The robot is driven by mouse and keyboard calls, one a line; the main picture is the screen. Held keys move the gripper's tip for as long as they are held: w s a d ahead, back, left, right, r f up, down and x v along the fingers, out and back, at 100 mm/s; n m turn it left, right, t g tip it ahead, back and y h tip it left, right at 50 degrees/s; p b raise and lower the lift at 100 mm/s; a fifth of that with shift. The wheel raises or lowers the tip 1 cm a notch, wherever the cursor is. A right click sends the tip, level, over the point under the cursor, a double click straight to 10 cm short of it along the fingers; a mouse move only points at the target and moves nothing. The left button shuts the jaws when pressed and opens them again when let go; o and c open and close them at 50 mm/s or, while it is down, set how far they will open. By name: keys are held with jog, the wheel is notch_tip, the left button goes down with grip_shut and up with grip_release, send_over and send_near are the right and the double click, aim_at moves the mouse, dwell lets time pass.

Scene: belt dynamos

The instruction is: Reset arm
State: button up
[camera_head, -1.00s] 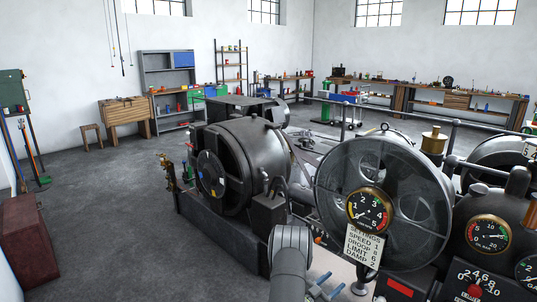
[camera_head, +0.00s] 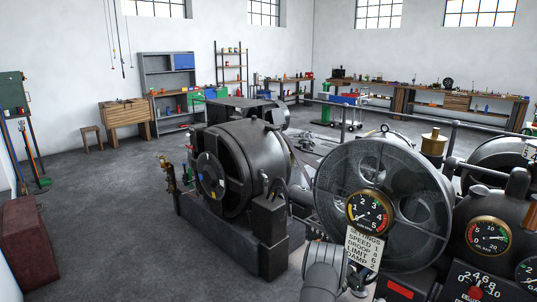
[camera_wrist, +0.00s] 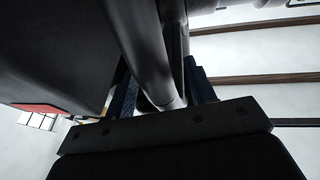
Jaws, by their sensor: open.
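In the head view my grey arm link (camera_head: 325,268) rises at the bottom centre, just left of the large spoked wheel (camera_head: 405,215). My gripper cannot be made out in the head view. In the wrist view my gripper (camera_wrist: 160,88) shows as a dark crossbar with a blue finger on either side, set apart. Dark, rounded pipe-like parts (camera_wrist: 150,50) run through the space beyond and between the fingers. I cannot tell whether the fingers touch them. No held object shows.
A black dynamo (camera_head: 235,170) stands left of the arm on a dark base. A gauge (camera_head: 369,212) and a settings card (camera_head: 362,247) sit before the wheel. Another gauge (camera_head: 488,236) and a dial (camera_head: 474,284) are at right.

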jog(key=shift+f+h, duration=0.3)
jog(key=shift+f, duration=0.55)
jog(key=v, duration=1.7)
jog(key=s+d+r+n+t+y, duration=0.1)
jog(key=d+r+n+t+y, duration=0.1)
jog(key=r+y, duration=0.4)
jog(key=shift+s+d+r+n, duration=0.35)
jog(key=shift+d+r+n, duration=0.05)
jog(key=shift+d+n, duration=0.45)
